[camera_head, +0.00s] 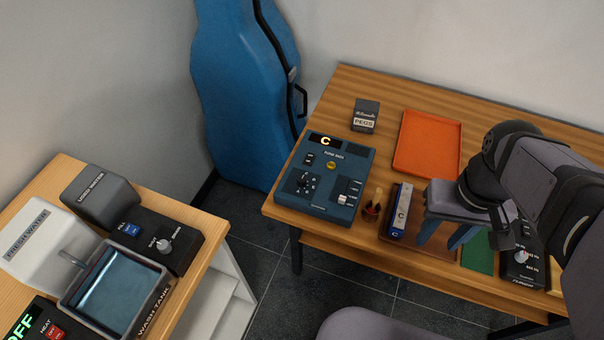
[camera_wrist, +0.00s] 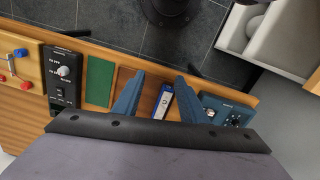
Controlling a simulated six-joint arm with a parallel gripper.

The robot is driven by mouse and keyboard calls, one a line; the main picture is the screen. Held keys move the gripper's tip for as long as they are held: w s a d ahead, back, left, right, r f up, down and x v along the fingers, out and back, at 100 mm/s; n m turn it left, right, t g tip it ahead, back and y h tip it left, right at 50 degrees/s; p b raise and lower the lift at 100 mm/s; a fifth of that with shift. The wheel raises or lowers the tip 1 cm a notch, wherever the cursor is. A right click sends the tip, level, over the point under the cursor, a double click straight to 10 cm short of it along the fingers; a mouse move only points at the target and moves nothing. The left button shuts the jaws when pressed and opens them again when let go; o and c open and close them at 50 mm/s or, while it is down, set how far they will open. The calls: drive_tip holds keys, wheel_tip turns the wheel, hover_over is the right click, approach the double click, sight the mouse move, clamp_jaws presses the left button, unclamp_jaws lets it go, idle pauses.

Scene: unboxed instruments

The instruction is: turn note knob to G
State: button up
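The blue tuner box (camera_head: 340,160) stands on the wooden desk in the head view, its display (camera_head: 325,142) reading C. Its black note knob (camera_head: 304,181) sits on the front left of its top, ringed by small markings too small to read. Part of the tuner box (camera_wrist: 218,101) shows at the right in the wrist view, with the knob (camera_wrist: 235,120) near the edge. My gripper (camera_head: 446,237) is to the right of the tuner, above the brown mat, apart from the knob. Its two blue fingers (camera_wrist: 160,78) are spread and empty in the wrist view.
A PEGS box (camera_head: 364,115) and orange tray (camera_head: 428,143) lie behind. A green mat (camera_head: 478,252) and black knobbed device (camera_head: 522,265) are at right.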

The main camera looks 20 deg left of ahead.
drive_tip(key=w+a+r+n, duration=0.2)
drive_tip(key=w+a+n, duration=0.2)
drive_tip(key=w+a, duration=0.25)
drive_tip(key=n, duration=1.2)
hover_over(302, 179)
wheel_tip(302, 179, down, 3)
wheel_tip(302, 179, down, 4)
drive_tip(key=shift+f, duration=0.2)
drive_tip(key=shift+f+p, duration=0.75)
drive_tip(key=shift+f, duration=3.4)
clamp_jaws()
